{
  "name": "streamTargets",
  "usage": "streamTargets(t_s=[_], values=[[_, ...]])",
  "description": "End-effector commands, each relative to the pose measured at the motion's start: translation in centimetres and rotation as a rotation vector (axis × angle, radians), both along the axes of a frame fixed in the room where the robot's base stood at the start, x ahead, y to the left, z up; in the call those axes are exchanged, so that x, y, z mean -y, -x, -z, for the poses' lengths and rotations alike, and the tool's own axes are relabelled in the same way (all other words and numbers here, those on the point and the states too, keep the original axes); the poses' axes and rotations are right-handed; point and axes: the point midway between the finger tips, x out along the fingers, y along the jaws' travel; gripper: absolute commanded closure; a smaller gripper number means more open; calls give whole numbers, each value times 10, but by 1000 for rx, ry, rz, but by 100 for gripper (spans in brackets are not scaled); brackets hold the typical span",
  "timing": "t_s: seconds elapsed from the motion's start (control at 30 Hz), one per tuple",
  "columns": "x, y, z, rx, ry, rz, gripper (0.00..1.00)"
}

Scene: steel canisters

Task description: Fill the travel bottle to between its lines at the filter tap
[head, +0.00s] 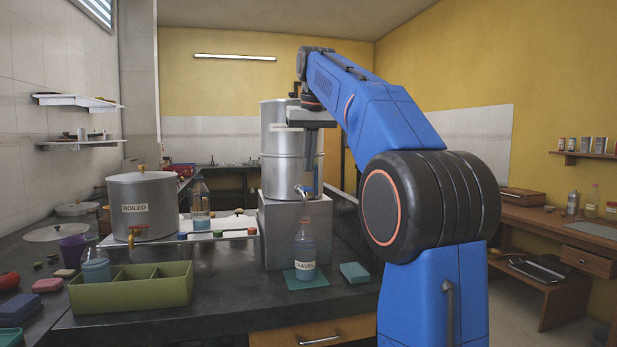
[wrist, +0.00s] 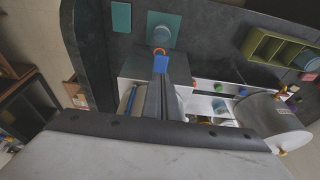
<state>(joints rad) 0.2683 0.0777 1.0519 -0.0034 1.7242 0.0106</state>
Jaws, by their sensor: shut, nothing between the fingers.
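The travel bottle (head: 306,255), labelled TRAVEL, stands upright on a green mat (head: 318,281), below the filter tap (head: 302,191). It looks bluish; its lines and exact water level are too small to read. The tap is on the steel filter canister (head: 272,150), which stands on a grey block (head: 283,232). My gripper (head: 309,180) points down beside the canister, close to the tap, its fingers shut and empty. In the wrist view the fingers (wrist: 162,95) are close to a blue piece, with the bottle (wrist: 163,37) beyond; contact cannot be told.
A pot marked BOILED (head: 143,205) stands at left, by a glass bottle (head: 200,205) and a white rack (head: 225,236). A green divided box (head: 170,293) sits at front left. A teal sponge (head: 354,272) lies right of the mat. The front counter between box and mat is clear.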

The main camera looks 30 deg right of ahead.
Motion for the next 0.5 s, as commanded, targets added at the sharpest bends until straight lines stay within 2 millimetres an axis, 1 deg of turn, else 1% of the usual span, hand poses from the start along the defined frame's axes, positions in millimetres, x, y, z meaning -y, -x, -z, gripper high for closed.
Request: streamTargets(t_s=[0.03, 0.1, 0.23, 0.37, 0.5], values=[[0, -1, 8, -2, -1, 0, 100], [0, -1, 17, -1, 0, 0, 100], [0, 0, 31, -1, 0, 0, 100], [0, -1, 40, 0, 0, 0, 100], [0, -1, 44, 0, 0, 0, 100]])
